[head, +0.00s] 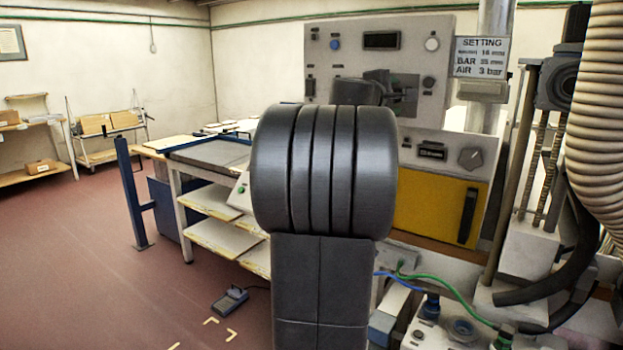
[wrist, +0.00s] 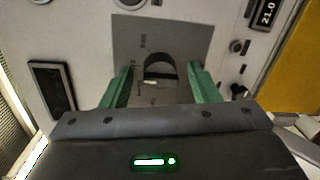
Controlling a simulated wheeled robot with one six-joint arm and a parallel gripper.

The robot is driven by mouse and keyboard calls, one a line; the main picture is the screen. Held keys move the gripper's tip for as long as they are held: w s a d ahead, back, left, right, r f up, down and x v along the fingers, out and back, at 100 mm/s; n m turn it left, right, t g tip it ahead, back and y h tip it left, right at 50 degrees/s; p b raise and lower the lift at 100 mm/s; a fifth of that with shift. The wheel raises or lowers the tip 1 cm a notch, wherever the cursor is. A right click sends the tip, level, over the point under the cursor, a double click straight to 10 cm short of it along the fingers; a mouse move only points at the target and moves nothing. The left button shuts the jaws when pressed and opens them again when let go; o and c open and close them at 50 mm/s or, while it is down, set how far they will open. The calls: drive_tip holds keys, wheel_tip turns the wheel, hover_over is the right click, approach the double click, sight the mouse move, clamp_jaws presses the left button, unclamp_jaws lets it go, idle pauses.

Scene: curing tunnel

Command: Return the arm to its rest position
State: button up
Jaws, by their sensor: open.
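I cannot tell whether the fingertips touch the plate. In the head view my dark arm fills the middle and hides much of what lies behind it. The gripper fingers cannot be made out there. The machine panel (head: 345,60) stands behind the arm, with knobs, a display and a blue button.
A yellow door (head: 430,212) sits below the panel. A ribbed hose (head: 597,110) and pipes crowd the right. Green and blue lines run low at right. A workbench (head: 210,155) with shelves stands left of the arm. The red floor at left (head: 90,260) is largely clear.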

drive_tip(key=f+b+v, duration=0.1)
drive_tip(key=b+v, duration=0.1)
drive_tip(key=v, duration=1.1)
drive_tip(key=x, duration=0.4)
drive_tip(key=p+x, duration=0.1)
drive_tip(key=x, duration=0.4)
drive_tip(key=r+p+x, duration=0.1)
drive_tip(key=x, duration=0.3)
drive_tip(key=shift+w+d, duration=0.15)
drive_tip(key=shift+d, duration=0.05)
drive_tip(key=shift+r+n+p, duration=0.25)
drive_tip(key=shift+n+p, duration=0.15)
drive_tip(key=shift+p, duration=0.4)
drive_tip(key=s+a+n+p, duration=0.5)
drive_tip(key=s+n+p, duration=0.2)
drive_tip(key=n+p, duration=0.2)
drive_tip(key=shift+a+f+n+h+p, duration=0.25)
drive_tip(key=shift+a+n+h+p, duration=0.15)
drive_tip(key=shift+p, duration=0.15)
